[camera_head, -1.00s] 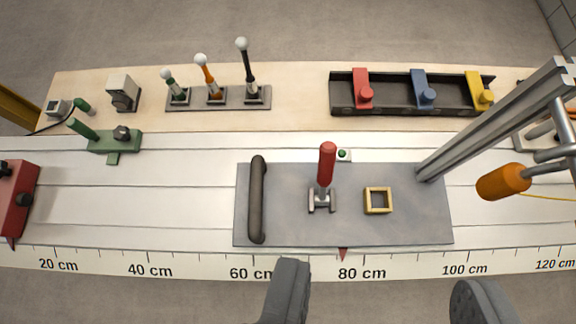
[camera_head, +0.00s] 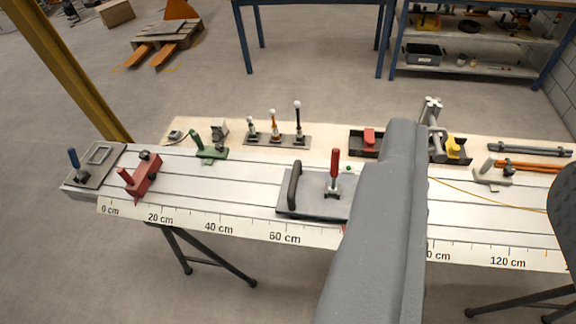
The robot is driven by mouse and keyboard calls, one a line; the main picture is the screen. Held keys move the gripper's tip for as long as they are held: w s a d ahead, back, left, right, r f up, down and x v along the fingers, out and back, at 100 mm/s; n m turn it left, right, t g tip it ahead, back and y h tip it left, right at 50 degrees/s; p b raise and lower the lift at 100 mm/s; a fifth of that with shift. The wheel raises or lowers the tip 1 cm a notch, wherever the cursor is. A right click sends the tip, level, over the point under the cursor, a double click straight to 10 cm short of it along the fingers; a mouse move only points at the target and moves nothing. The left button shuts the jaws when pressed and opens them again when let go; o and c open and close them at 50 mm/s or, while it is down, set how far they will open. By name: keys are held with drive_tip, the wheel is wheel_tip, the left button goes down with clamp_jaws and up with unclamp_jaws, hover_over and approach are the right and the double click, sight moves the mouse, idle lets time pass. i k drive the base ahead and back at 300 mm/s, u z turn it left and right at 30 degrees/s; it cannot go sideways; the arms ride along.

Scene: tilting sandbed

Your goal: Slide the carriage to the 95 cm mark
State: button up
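The carriage (camera_head: 315,203) is a grey plate on the white rail bed, with a dark bar handle (camera_head: 295,185) at its left and an upright red-handled lever (camera_head: 335,173) near its middle. The scale (camera_head: 255,234) runs along the front edge; the visible part of the carriage starts near 60 cm, and the marks around 80 cm are covered. My gripper (camera_head: 485,150) is open, with one finger large in the middle and the other at the right edge.
A red block (camera_head: 143,176) and a green clamp (camera_head: 210,152) sit left of the carriage. Three ball-topped levers (camera_head: 277,140) and a dark tray (camera_head: 362,144) with coloured pieces stand behind it. A yellow post (camera_head: 70,65) rises at the left. Orange bars (camera_head: 535,166) lie far right.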

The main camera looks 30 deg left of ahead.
sight(304, 193)
drive_tip(key=k, duration=1.1)
drive_tip(key=u, duration=0.4)
drive_tip(key=i, duration=1.9)
drive_tip(key=z, duration=0.55)
